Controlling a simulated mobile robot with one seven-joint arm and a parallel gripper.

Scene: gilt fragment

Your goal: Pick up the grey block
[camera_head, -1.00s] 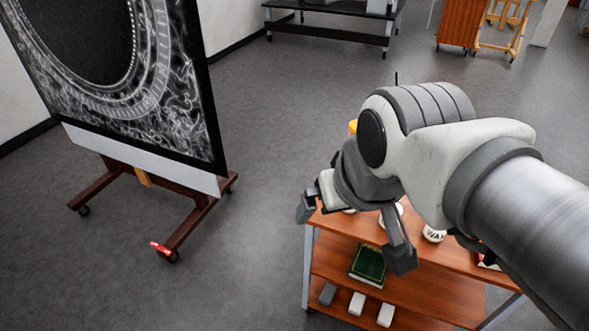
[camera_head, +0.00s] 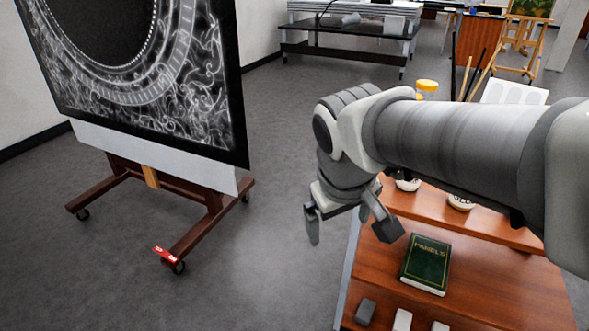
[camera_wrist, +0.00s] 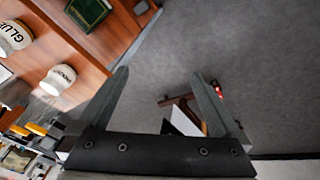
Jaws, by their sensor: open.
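The grey block (camera_head: 366,312) lies on the lower shelf of the wooden cart, near its front left edge in the head view. Two whitish blocks (camera_head: 402,320) and (camera_head: 439,326) lie to its right. My gripper (camera_head: 350,236) is open and empty, hanging above and to the left of the cart's shelf edge, well above the grey block. In the wrist view its two fingers (camera_wrist: 166,100) are spread, with bare floor and part of the easel's foot beyond them.
A green book (camera_head: 427,262) lies on the lower shelf (camera_head: 490,290) behind the blocks. White jars stand on the upper shelf (camera_head: 475,225), under my arm; a jar labelled GLUE (camera_wrist: 14,37) shows in the wrist view. A wheeled easel (camera_head: 187,238) stands left, with open floor between.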

